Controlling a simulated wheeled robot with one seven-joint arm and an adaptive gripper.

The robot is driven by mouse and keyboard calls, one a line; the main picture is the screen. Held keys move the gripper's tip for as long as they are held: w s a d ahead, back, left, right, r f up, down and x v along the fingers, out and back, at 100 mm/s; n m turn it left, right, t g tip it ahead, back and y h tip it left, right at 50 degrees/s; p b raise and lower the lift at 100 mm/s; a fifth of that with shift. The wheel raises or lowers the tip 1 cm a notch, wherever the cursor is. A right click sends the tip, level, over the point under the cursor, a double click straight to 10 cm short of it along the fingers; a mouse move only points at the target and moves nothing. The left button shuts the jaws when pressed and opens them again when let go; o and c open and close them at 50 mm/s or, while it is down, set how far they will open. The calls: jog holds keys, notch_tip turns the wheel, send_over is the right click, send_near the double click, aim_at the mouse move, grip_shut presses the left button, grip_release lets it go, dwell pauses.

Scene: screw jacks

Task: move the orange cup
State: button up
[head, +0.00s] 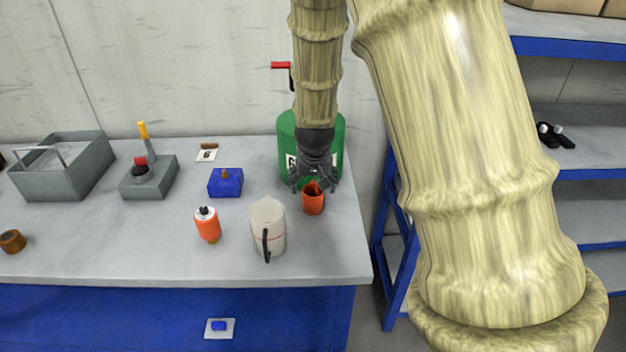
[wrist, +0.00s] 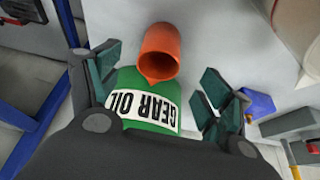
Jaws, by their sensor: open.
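The orange cup (head: 313,203) stands on the grey bench top near its right end, just in front of the green gear oil drum. It has a small pouring lip and also shows in the wrist view (wrist: 160,52), between and beyond my fingers. My gripper (head: 316,184) is directly above and slightly behind the cup in the head view, fingers spread and empty. In the wrist view my gripper (wrist: 160,88) has its two fingers wide apart, one on each side. I cannot tell whether either finger touches the cup.
The green gear oil drum (head: 287,132) stands close behind the cup, and a white jug (head: 268,225) is left of it. An orange bottle (head: 208,226), a blue block (head: 225,183) and a grey open box (head: 75,165) are farther left. The bench's right edge is close.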

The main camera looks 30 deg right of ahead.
aim_at(313, 198)
jog(key=shift+p+x, duration=0.75)
jog(key=shift+x, duration=3.95)
jog(key=shift+s, duration=0.1)
jog(key=c, duration=1.1)
